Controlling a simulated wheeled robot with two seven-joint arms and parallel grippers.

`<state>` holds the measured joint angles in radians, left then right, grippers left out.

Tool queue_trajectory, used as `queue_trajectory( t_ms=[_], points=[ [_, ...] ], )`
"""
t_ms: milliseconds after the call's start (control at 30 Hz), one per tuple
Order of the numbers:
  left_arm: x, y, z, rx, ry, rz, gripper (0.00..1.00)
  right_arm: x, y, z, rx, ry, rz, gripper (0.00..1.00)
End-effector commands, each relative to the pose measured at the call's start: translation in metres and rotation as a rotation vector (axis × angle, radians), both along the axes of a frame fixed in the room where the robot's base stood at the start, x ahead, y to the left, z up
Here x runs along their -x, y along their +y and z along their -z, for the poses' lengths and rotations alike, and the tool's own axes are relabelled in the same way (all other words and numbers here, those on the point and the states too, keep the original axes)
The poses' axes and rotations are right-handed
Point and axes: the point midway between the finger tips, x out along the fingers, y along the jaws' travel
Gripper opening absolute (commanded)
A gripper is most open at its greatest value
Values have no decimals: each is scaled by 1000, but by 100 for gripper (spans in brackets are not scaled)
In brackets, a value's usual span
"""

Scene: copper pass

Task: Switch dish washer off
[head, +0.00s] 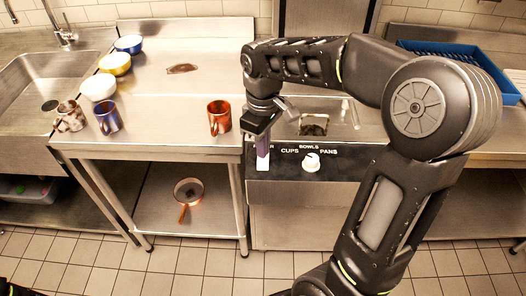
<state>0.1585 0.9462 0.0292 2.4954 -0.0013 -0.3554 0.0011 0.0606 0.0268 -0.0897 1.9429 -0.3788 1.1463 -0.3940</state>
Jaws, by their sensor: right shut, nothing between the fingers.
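The dishwasher (285,190) stands right of the steel table, with a dark control panel on its upper front. A white knob (311,163) sits on the panel among the labels CUPS, BOWLS and PANS. Which mark it points to is too small to tell. My right gripper (263,160) points down in front of the panel's left part, left of the knob and apart from it. Its fingers are shut and empty. It hides most of a label at the far left, of which only a last letter shows. My left gripper is out of view.
The steel table (170,110) holds a copper mug (219,118), a blue mug (109,117), a marbled mug (70,116) and several bowls (115,64). A copper pan (188,192) lies on the lower shelf. A blue rack (470,58) is at right. A sink (45,90) is at left.

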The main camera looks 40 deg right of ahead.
Motion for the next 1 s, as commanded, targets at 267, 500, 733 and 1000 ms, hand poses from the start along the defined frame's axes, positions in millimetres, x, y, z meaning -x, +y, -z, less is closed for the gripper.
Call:
queue_trajectory(
  t_ms=[267,500,733,1000],
  points=[
    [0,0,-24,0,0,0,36,0,0,-29,0,-2,0,0],
    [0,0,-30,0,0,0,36,0,0,-36,0,-1,0,0],
    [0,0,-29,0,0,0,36,0,0,-35,0,-1,0,0],
    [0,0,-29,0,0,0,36,0,0,-35,0,-1,0,0]
  ],
)
